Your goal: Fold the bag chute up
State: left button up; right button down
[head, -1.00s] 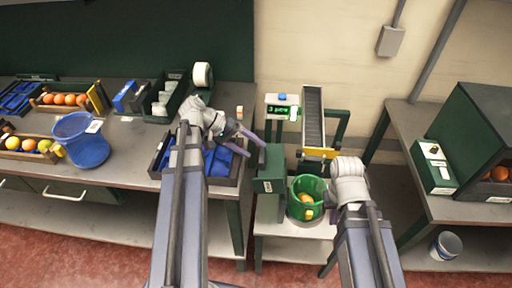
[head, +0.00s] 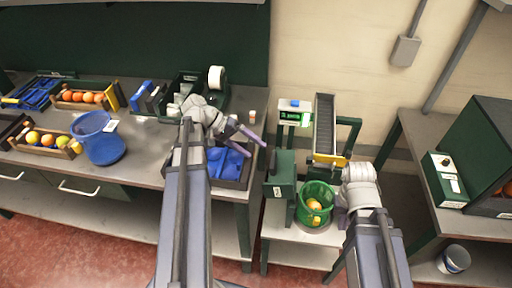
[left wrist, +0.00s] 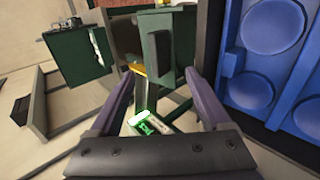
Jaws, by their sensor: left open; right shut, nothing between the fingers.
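The likely bag chute is a steep dark channel (head: 325,122) with a yellow lip (head: 331,160), on a green frame over the small bench. A green mesh bag or basket (head: 307,192) with oranges hangs below the lip. My left gripper (head: 257,131) is open and empty above the tray bench's right end, left of the chute and apart from it. In the left wrist view its open fingers (left wrist: 160,72) have a green box (left wrist: 160,45) beyond them. My right wrist is right of the mesh bag; its fingers are mostly hidden.
A scale with a lit green display (head: 293,117) stands left of the channel. A green box (head: 279,187) stands left of the mesh bag. A blue-lined tray (head: 246,175) lies under my left gripper. A right-hand bench holds a green machine (head: 443,180).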

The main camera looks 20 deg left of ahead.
pick_arm(q)
jog(key=p+v, duration=0.2)
jog(key=v, duration=0.3)
jog(key=shift+a+r+p, duration=0.1)
jog(key=shift+a+p, duration=0.05)
jog(key=shift+p, duration=0.15)
jog(key=shift+s, duration=0.1)
